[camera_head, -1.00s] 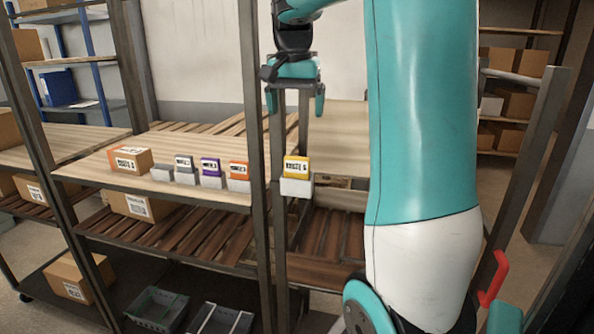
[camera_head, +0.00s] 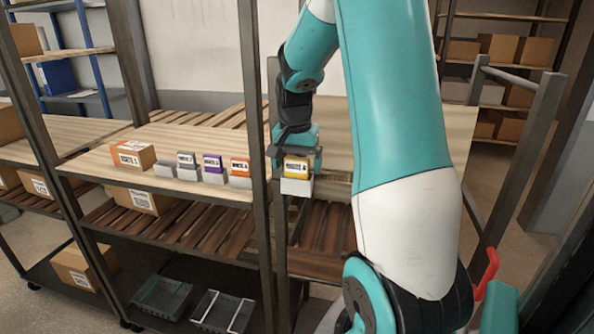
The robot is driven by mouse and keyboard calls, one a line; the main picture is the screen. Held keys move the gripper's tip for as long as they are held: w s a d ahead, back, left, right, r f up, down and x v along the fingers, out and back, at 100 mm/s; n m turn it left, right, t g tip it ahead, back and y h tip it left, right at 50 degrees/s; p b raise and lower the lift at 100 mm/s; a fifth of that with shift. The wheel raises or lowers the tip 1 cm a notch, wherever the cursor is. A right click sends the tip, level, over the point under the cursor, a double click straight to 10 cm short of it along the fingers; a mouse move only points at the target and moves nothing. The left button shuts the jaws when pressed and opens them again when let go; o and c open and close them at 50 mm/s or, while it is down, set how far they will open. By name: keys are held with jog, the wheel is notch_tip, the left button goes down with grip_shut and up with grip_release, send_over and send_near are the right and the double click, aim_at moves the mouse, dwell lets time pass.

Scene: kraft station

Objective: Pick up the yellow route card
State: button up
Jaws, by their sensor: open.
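The yellow route card (camera_head: 297,168) stands in a white holder (camera_head: 297,186) at the front edge of the shelf, right of the dark upright post. My gripper (camera_head: 295,160) is pointing down right at the card, with one finger to its left and one to its right. The fingers are open. I cannot tell whether they touch the card. The gripper's palm hides the area just behind and above the card.
A purple card (camera_head: 212,163), an orange card (camera_head: 240,167), a grey card (camera_head: 186,160) and a cardboard box (camera_head: 132,155) stand on the shelf (camera_head: 105,170) to the left. A dark post (camera_head: 262,230) rises close left of the gripper. Bins (camera_head: 222,312) sit below.

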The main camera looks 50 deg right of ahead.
jog(key=c, duration=1)
jog(key=shift+r, duration=0.15)
